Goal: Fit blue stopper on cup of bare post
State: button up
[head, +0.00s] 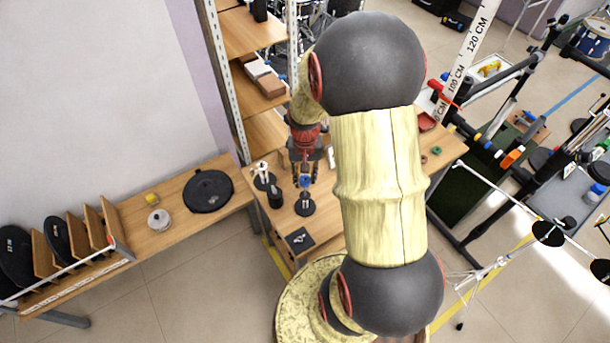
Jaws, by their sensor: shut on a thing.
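My gripper (304,179) points down over the wooden table, just above a dark post on a round black base (305,208). It is shut on the small blue stopper (306,182), which shows between its fingertips. The stopper appears close above the top of this post; I cannot tell whether they touch. To the left stands another dark-based post (264,181) with a pale top. A dark cylindrical piece (276,197) stands between the two. The cups on the posts are too small to make out clearly.
A black square pad (299,240) with a small mark lies at the front table edge. Small green rings (436,150) lie at the table's right. My arm hides the table's middle. A wooden bench with a black disc (208,191) is left; shelves (257,80) stand behind.

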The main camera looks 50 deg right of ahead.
aim_at(305, 185)
jog(key=shift+f+b, duration=1.35)
jog(key=shift+f, duration=1.05)
jog(key=o, duration=0.9)
jog(key=shift+o, duration=0.2)
notch_tip(305, 185, up, 12)
